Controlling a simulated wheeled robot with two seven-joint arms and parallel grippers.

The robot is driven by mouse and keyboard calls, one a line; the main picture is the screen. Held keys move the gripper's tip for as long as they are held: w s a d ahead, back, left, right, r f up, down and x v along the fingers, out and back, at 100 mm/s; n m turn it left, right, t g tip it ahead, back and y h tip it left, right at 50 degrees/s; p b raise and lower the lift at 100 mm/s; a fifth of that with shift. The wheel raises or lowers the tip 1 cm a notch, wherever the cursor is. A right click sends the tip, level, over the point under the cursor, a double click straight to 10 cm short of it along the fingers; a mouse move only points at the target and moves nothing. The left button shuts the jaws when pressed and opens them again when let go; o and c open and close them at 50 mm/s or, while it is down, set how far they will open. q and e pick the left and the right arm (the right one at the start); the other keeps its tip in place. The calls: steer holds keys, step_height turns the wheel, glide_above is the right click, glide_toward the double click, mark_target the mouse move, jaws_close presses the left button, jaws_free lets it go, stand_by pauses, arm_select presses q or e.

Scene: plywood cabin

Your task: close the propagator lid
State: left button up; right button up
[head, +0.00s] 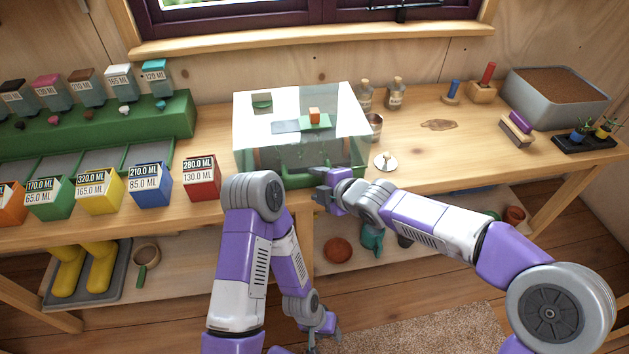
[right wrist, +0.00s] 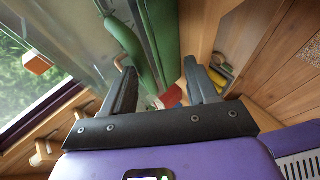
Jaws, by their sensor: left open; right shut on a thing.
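The propagator (head: 362,172) stands on the bench below the window, with a clear, boxy lid (head: 290,100) over a green base. The lid's glossy top faces up; I cannot tell whether its front edge fully meets the base. My right gripper (head: 322,190) is at the propagator's front side, shut on a green bar at the lid's front. In the right wrist view, this gripper's fingers (right wrist: 160,88) stand apart, with the green bar (right wrist: 132,45) running in between; the contact itself is partly hidden. My left gripper (head: 318,340) is open and empty, low in front of the bench.
A small orange cube (head: 314,115) shows at the lid. Labelled coloured boxes, including a red one (head: 201,177), stand to the left. Bottles (head: 396,93), a metal cup (head: 374,126) and a small white disc (head: 385,162) stand close right. The bench's right front is fairly clear.

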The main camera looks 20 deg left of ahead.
steer(key=p+v, duration=0.1)
steer(key=v, duration=0.5)
steer(key=shift+p, duration=0.35)
